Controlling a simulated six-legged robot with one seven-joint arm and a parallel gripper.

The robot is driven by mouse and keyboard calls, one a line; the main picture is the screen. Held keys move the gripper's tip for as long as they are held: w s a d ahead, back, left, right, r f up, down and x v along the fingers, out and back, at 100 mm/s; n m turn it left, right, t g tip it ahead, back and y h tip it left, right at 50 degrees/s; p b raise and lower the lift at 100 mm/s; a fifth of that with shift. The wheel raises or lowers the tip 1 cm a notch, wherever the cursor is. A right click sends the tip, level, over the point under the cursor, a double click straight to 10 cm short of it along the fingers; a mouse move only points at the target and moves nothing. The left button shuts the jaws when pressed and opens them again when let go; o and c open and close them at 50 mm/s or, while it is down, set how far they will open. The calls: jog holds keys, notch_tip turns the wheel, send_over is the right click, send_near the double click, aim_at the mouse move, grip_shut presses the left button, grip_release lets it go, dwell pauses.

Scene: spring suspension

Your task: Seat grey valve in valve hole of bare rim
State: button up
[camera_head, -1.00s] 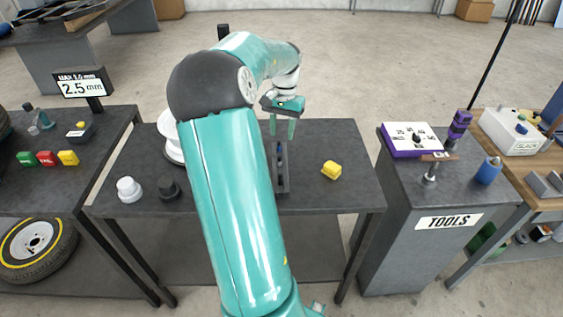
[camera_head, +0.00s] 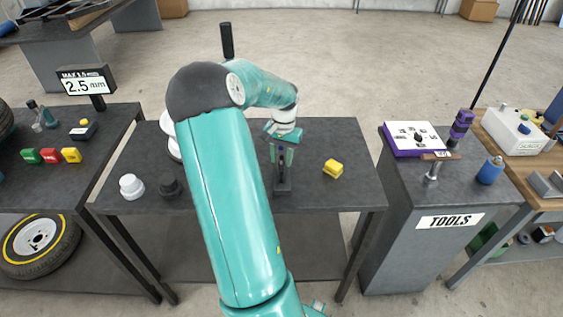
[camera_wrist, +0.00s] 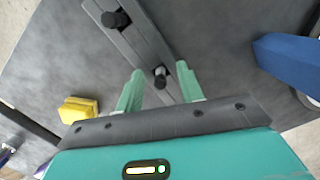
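A dark rail or rack (camera_wrist: 140,42) lies on the middle table and also shows in the head view (camera_head: 283,186). In the wrist view, a small grey-tipped stem (camera_wrist: 160,76), apparently the grey valve, stands in it. A black round-topped piece (camera_wrist: 115,19) stands further along the rack. My gripper (camera_wrist: 159,80) is open, with its green fingers on either side of the grey-tipped stem and visible gaps between. In the head view my gripper (camera_head: 282,160) is low over the rack. The white bare rim (camera_head: 168,124) is left of it, mostly hidden behind my arm; its valve hole is not visible.
A yellow block (camera_head: 333,169) sits right of the rack. A white knob-like piece (camera_head: 131,187) and a black one (camera_head: 170,187) stand at the table's front left. A blue object (camera_wrist: 288,62) is at the wrist view's right. The tools cabinet (camera_head: 448,222) stands to the right.

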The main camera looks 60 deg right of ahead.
aim_at(281, 156)
grip_shut()
jog(key=shift+r, duration=0.55)
notch_tip(281, 156, up, 2)
jog(key=shift+r, duration=0.1)
jog(key=s+a+r, duration=0.6)
jog(key=a+r, duration=0.3)
jog(key=a, duration=0.3)
jog(key=shift+s+a+r, duration=0.2)
jog(key=shift+a+r, duration=0.05)
jog(key=shift+r, duration=0.1)
